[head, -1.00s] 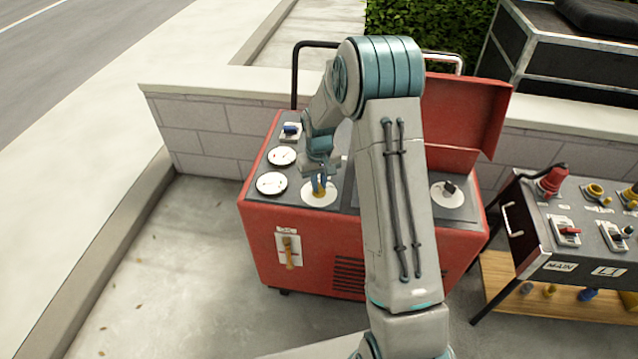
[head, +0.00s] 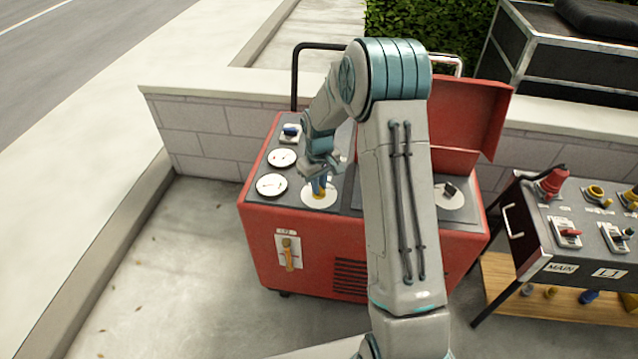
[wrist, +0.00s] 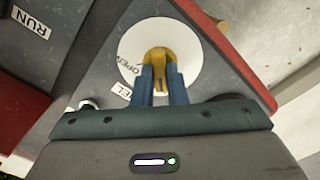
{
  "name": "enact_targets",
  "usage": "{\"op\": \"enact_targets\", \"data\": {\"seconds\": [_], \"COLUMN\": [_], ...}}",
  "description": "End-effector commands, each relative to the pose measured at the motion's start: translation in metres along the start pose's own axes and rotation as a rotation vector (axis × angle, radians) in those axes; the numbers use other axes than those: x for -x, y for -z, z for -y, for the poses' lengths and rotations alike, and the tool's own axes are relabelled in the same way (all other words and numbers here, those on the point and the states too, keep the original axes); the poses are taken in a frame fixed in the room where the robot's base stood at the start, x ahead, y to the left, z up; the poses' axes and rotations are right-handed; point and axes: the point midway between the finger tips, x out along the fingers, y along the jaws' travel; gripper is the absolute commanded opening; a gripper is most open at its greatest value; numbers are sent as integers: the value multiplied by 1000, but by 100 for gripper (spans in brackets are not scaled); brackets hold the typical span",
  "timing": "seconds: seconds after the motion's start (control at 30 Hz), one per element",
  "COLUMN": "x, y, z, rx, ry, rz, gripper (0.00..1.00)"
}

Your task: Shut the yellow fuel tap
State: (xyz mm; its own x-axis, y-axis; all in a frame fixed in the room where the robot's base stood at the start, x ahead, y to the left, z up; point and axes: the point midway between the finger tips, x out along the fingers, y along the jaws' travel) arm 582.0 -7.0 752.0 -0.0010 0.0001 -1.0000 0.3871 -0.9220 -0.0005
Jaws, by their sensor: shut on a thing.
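The yellow fuel tap (wrist: 159,54) sits on a round white plate on top of the red generator. In the wrist view my gripper (wrist: 159,75) has its two blue fingers on either side of the tap's handle and is shut on it. The white plate (wrist: 190,32) carries the word OPEN at its left, partly beside the finger. In the head view my gripper (head: 318,187) reaches down onto the tap (head: 319,193), and the fingers hide part of it. The handle's exact angle is hard to tell there.
A distribution box (head: 590,230) stands at right, a low wall behind.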

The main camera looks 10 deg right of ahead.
Motion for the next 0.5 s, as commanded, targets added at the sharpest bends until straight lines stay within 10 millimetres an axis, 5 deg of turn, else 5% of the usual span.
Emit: {"op": "enact_targets", "data": {"seconds": [0.1,0.5], "x": [2,11], "y": [1,1], "z": [0,0], "rx": [1,-1], "ry": [-2,-2], "rz": [-4,-4], "gripper": [35,35]}}
